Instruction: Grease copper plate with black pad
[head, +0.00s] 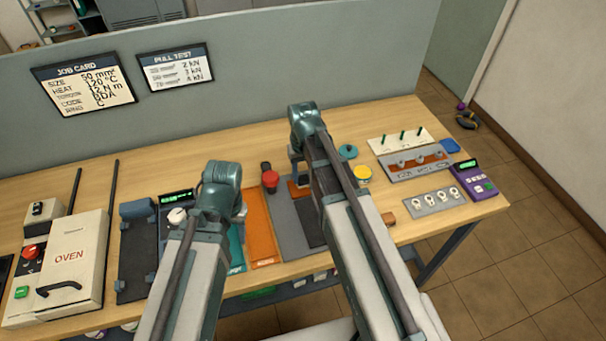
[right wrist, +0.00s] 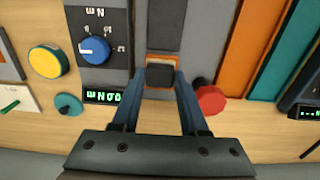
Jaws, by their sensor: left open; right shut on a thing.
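The copper plate (head: 299,190) is a small brown-orange piece on the grey panel near the table's middle. In the right wrist view its orange rim (right wrist: 148,92) shows around the black pad (right wrist: 160,76). My right gripper (head: 299,170) is shut on the pad, which also lies between its fingertips in the wrist view (right wrist: 161,80). The pad is over the plate; I cannot tell whether they touch.
A red knob (head: 270,180) stands left of the right gripper, close to it. A yellow button (head: 362,173) and a teal knob (head: 348,152) lie to its right. The oven (head: 70,257) is far left. A grey partition (head: 270,70) closes the back. Bare wood shows behind the red knob.

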